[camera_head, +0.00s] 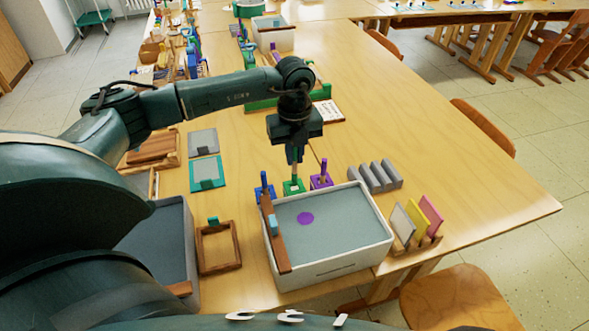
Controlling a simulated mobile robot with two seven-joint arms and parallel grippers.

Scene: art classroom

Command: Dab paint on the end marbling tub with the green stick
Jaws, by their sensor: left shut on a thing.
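My left gripper (293,153) points down over the green holder (292,188) and is shut on the green stick (294,172). The stick is upright and its lower end is in or at the holder; I cannot tell which. A white marbling tub (334,269) stands just in front of the holder, with grey liquid and one round purple spot (305,218). A blue stick in a blue holder (263,193) stands to the left, and a purple stick in a purple holder (321,181) to the right. My right gripper is not in view.
A wooden bar (276,247) lies along the tub's left rim. Grey blocks (375,177) and a rack with coloured boards (417,222) stand to the right. A wooden frame (219,247) lies left. Another tub (183,236) is partly behind my arm.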

